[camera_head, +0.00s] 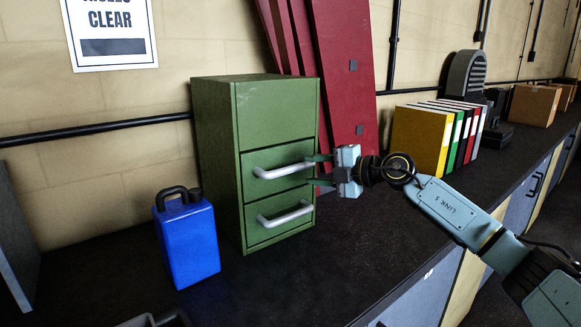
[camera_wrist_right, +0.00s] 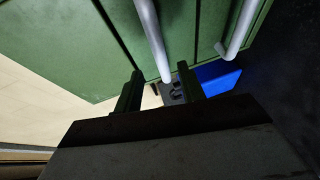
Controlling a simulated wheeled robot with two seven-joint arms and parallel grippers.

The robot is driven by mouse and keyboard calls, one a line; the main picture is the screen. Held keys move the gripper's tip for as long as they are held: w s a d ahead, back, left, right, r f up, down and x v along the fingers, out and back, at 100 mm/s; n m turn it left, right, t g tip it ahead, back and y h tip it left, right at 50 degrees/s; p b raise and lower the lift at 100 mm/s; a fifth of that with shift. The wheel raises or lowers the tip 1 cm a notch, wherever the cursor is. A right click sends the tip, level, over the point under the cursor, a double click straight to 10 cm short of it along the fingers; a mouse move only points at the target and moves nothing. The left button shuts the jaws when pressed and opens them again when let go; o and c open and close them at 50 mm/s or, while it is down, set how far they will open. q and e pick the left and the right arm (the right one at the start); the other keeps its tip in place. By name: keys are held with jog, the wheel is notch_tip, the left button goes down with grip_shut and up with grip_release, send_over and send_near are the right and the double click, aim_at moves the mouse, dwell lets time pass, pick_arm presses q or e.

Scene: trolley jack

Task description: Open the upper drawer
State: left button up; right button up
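A green cabinet (camera_head: 213,150) stands on the dark counter. Its upper drawer (camera_head: 262,157) has a pale bar handle (camera_head: 283,171) and looks flush with the cabinet front. The lower drawer below has a similar handle (camera_head: 285,214). My right gripper (camera_head: 319,170) is open at the right end of the upper handle, one finger higher and one lower. In the right wrist view, the upper handle (camera_wrist_right: 153,40) runs in between the spread fingers (camera_wrist_right: 158,90), and the lower handle (camera_wrist_right: 240,28) is to the right. Contact with the handle cannot be told. I cannot make out my left gripper.
A blue canister (camera_head: 187,243) stands left of the cabinet. Red panels (camera_head: 343,85) lean on the wall behind it. Several binders (camera_head: 420,140) and a cardboard box (camera_head: 535,105) stand farther right. The counter (camera_head: 310,275) in front of the cabinet is clear.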

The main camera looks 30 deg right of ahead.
aim_at(294, 169)
jog(key=x, duration=0.6)
jog(key=shift+w+a, duration=0.15)
jog(key=shift+w, duration=0.15)
pick_arm(q)
jog(key=shift+w+r, duration=0.35)
jog(key=shift+w, duration=0.3)
pick_arm(e)
jog(key=shift+w+a+f, duration=0.15)
jog(key=shift+w, duration=0.1)
jog(key=shift+c, duration=0.3)
grip_shut()
